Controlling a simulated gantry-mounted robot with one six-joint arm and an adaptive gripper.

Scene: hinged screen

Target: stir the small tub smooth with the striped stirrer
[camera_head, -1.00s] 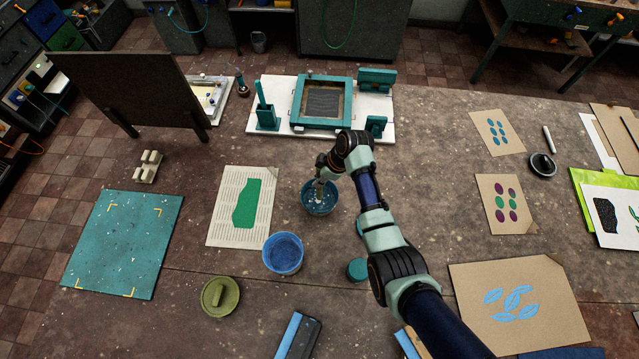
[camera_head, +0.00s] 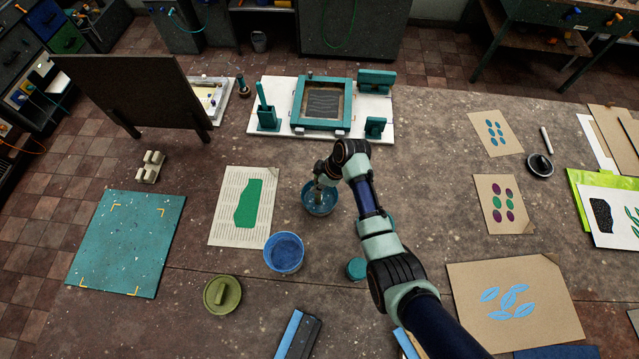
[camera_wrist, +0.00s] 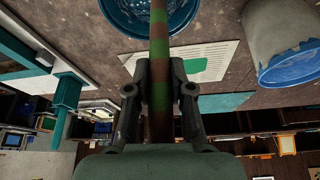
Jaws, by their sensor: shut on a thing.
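The small tub (camera_head: 322,211), with blue contents, stands on the table just left of my wrist. My gripper (camera_head: 323,183) is above it, pointing down. In the wrist view my gripper (camera_wrist: 160,78) is shut on the striped stirrer (camera_wrist: 159,35), which has green and brown bands. The stirrer reaches into the tub, whose blue rim and wall (camera_wrist: 187,22) show at the top of that view. The stirrer's lower end is hidden, and I cannot tell how smooth the contents are.
A larger blue-filled tub (camera_head: 284,254) stands close by at the lower left; it also shows in the wrist view (camera_wrist: 287,42). An olive lid (camera_head: 222,295) and a teal lid (camera_head: 356,269) lie near. The printing frame (camera_head: 323,103) stands behind.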

